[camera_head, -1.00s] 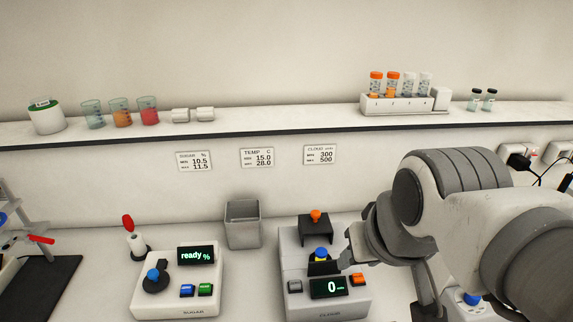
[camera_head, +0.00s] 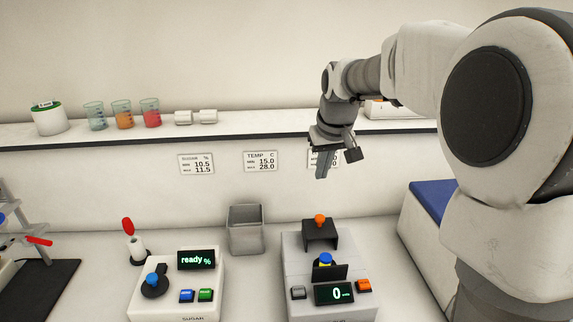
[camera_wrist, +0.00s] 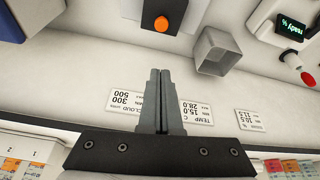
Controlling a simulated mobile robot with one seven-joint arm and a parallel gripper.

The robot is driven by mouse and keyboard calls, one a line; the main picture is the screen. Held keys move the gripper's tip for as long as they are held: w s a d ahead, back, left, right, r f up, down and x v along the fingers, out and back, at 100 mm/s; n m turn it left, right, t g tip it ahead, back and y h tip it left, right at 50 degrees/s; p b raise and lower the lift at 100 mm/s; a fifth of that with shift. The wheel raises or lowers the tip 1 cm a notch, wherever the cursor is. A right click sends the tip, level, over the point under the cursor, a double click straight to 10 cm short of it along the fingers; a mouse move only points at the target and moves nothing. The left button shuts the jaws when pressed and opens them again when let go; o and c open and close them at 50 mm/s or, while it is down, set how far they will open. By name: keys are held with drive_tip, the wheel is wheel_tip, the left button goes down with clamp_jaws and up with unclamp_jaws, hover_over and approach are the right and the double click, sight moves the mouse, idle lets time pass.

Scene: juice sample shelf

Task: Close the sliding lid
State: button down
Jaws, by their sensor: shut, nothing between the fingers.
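The cloud meter (camera_head: 290,262) is a pale box with a display reading 0. Its black lid (camera_head: 320,236) with an orange knob (camera_head: 320,219) sits toward the back of the box. A blue-capped vial (camera_head: 325,259) stands uncovered in front of the lid, partly behind a dark plate. My gripper (camera_head: 322,174) is shut and empty, above and behind the meter, in front of the shelf edge. In the wrist view, the shut fingers (camera_wrist: 160,75) point toward the orange knob (camera_wrist: 162,24), clear of it; the lid is cut off at the top.
A grey open bin (camera_head: 245,232) stands left of the meter. The sugar meter (camera_head: 165,300) reads ready. A blue-topped box (camera_head: 433,194) is at right. The shelf (camera_head: 235,141) holds beakers; my arm hides much of its right side. Limit cards (camera_head: 260,161) hang below it.

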drive_tip(key=w+f, duration=0.2)
hover_over(320, 230)
drive_tip(key=w, duration=0.3)
drive_tip(key=shift+w+f, duration=0.15)
drive_tip(key=shift+f, duration=4.7)
